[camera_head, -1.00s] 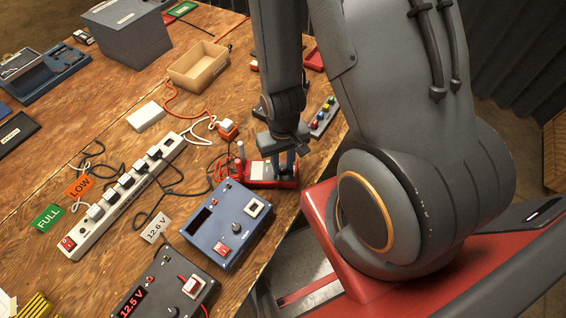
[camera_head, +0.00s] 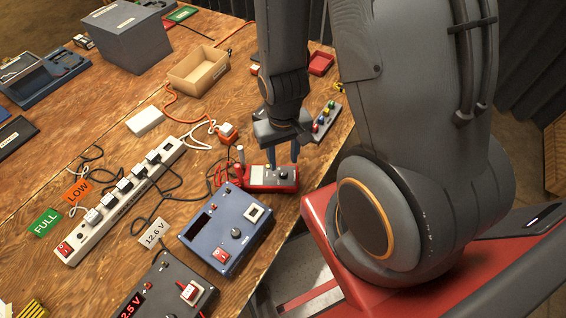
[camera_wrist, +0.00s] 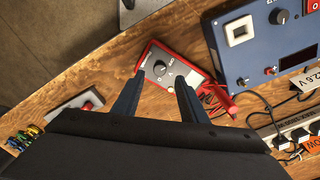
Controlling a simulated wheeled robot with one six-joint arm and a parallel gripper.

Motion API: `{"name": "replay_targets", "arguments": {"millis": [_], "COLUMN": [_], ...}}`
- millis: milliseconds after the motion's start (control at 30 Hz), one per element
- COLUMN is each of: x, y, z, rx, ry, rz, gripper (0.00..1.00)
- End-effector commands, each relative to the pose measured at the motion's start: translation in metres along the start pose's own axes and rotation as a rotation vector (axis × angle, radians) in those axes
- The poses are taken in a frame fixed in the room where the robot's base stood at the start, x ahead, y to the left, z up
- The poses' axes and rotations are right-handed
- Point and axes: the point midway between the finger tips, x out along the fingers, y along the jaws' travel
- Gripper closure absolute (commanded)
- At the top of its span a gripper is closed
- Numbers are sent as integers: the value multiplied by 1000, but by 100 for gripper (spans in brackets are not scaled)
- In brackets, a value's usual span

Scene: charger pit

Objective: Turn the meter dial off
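The meter (camera_head: 257,176) is a small red-cased box with a dark face, lying on the wooden bench near its edge. Its round dark dial (camera_head: 283,175) shows at its right end. In the wrist view the meter (camera_wrist: 190,72) has a grey face with the dial (camera_wrist: 159,69) near its left end. The dial's pointer and marks are too small to read surely. My gripper (camera_head: 283,163) points down over the dial end. In the wrist view my gripper (camera_wrist: 160,82) is open, its two blue fingers apart with nothing between them, the dial just past their tips.
A blue power supply (camera_head: 228,228) stands close to the meter, with red leads between. A strip with coloured knobs (camera_head: 322,121) lies behind, near the bench edge. A white power strip (camera_head: 120,200), a cardboard tray (camera_head: 198,70) and a dark 12.5 V unit (camera_head: 170,285) are further off.

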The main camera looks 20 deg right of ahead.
Motion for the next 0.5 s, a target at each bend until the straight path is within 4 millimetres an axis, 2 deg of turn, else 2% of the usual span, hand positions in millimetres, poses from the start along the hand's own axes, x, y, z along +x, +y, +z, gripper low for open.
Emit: {"name": "replay_targets", "arguments": {"millis": [33,167,500], "x": [-10,-21,-24], "y": [0,0,0], "z": [0,0,0], "rx": [0,0,0], "ry": [3,1,0], "rz": [0,0,0], "gripper": [61,61,61]}}
